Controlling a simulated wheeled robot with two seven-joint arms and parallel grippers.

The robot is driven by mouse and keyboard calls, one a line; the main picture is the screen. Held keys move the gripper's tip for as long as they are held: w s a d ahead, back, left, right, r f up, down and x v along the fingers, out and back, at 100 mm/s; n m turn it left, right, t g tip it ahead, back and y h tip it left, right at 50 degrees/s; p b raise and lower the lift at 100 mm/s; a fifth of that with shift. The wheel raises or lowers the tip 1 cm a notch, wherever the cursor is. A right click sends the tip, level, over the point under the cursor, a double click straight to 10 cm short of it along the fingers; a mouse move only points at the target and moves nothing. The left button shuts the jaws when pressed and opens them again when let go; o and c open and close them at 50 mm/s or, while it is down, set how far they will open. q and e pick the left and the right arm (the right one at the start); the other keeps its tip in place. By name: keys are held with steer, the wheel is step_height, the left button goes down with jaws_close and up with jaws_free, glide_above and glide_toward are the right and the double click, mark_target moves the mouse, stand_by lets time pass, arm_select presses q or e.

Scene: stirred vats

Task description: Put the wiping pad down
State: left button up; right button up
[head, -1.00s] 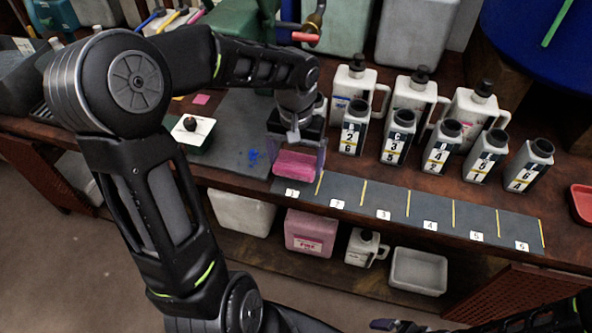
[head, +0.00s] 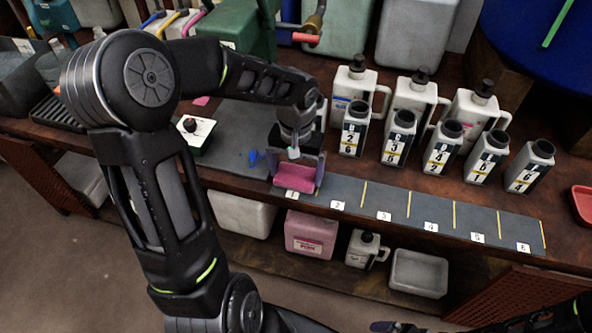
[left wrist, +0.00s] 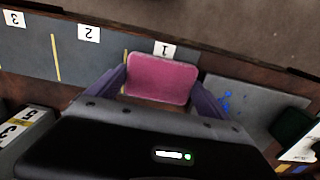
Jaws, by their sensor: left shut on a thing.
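The wiping pad (head: 293,178) is a pink block. My left gripper (head: 296,172) is shut on it, with a purple finger at each side. It is at the bench's front edge, by the slot labelled 1. In the left wrist view the pad (left wrist: 161,79) sits between the two fingers (left wrist: 160,88), just below the label 1. I cannot tell whether its underside touches the surface.
A blue smear (head: 255,158) marks the grey mat (head: 232,130) left of the pad. The numbered strip (head: 385,205) runs clear to the right. Several labelled bottles (head: 396,138) stand behind it.

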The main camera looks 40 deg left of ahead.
mark_target(296, 174)
arm_select(q)
steer(key=o, duration=1.2)
steer(key=shift+f, duration=0.1)
steer(key=shift+r, duration=0.25)
step_height(296, 174, up, 12)
steer(key=shift+f+p, duration=0.1)
steer(key=shift+p, duration=0.6)
